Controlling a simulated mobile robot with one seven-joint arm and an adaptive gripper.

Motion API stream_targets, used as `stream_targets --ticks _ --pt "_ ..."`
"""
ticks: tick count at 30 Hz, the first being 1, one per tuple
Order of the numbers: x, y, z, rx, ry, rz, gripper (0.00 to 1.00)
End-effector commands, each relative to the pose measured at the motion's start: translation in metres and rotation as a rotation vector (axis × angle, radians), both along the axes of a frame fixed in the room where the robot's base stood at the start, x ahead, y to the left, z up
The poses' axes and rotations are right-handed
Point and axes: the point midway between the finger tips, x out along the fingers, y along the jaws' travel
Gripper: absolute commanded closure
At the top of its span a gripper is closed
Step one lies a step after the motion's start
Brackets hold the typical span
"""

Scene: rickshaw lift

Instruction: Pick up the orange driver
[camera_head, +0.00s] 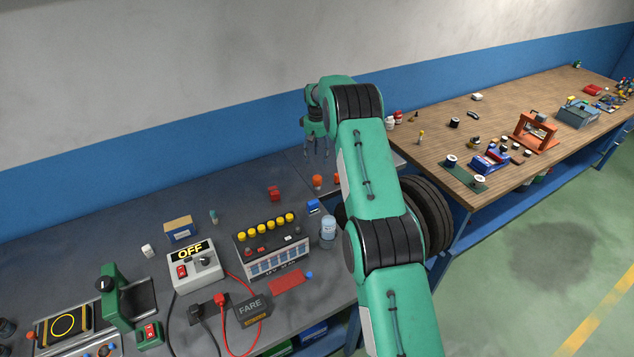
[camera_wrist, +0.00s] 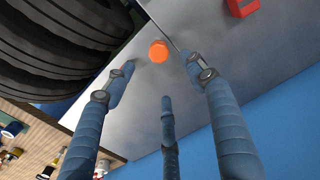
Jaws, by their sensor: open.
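A small orange thing (camera_wrist: 158,51), likely the orange driver, shows end-on with a round outline on the grey bench in the wrist view. In the head view, an upright orange piece (camera_head: 317,181) stands on the bench, and another orange piece (camera_head: 337,179) shows beside my arm. I cannot tell which of these is the driver. My gripper (camera_head: 318,152) is above the bench near the wall, behind these pieces. In the wrist view my gripper's (camera_wrist: 160,72) fingers are spread and empty, with the orange thing beyond the tips and apart from them.
A red block (camera_head: 274,193) is left of the orange pieces; it also shows in the wrist view (camera_wrist: 241,7). A blue item (camera_head: 313,206) and a bottle (camera_head: 328,230) stand in front. Black tyres (camera_head: 432,215) are right of the bench, beside a wooden table (camera_head: 440,150). The wall is close behind.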

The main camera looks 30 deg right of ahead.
Motion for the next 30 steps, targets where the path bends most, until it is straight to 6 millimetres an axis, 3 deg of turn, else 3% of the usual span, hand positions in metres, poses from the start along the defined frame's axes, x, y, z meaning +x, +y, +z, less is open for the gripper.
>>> stream_targets --ticks 4,20,30 --pt "0.002 -0.006 -0.011 0.002 0.005 0.000 0.45" --pt "0.001 -0.006 -0.020 0.003 0.008 0.000 0.45" --pt "0.000 -0.005 -0.064 0.004 0.010 0.000 0.45"
